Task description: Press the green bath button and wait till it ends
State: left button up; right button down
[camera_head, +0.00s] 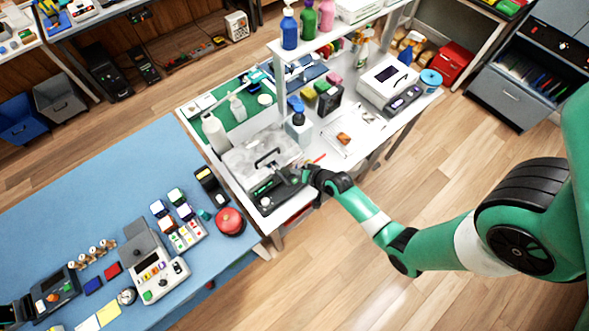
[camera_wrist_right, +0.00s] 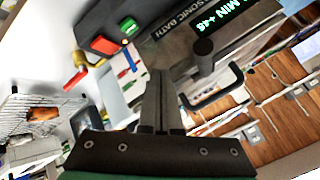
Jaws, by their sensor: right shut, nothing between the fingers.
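The ultrasonic bath (camera_head: 262,160) stands at the front of the white bench, with a grey lid, a dark handle and a dark front panel. Its green button (camera_wrist_right: 128,27) shows in the right wrist view beside a red one (camera_wrist_right: 102,45). Its lit green display (camera_wrist_right: 225,18) reads partly "MIN +4" and another character. My right gripper (camera_head: 307,177) is at the right end of the bath's panel. In the wrist view its fingers (camera_wrist_right: 158,75) are together and empty, with the tips apart from the green button in the picture. Whether they touch the panel cannot be told. My left gripper is out of view.
A blue table (camera_head: 110,170) at left holds several small devices and a round red object (camera_head: 230,221). Bottles (camera_head: 215,132) stand behind the bath. A wire tray (camera_head: 343,138) lies to its right. The wooden floor in front is clear.

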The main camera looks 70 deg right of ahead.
jog(key=b, duration=0.4)
send_over(296, 184)
notch_tip(296, 184, down, 6)
jog(key=shift+s+r, duration=0.1)
jog(key=shift+r, duration=0.1)
jog(key=shift+f+b, duration=0.3)
jog(key=shift+f, duration=0.1)
dwell(1.2)
jog(key=shift+f, duration=0.3)
jog(key=shift+f+b, duration=0.5)
jog(key=shift+b, duration=0.15)
dwell(0.3)
jog(key=shift+r, duration=0.15)
jog(key=shift+r+p, duration=0.8)
jog(key=shift+p, duration=0.15)
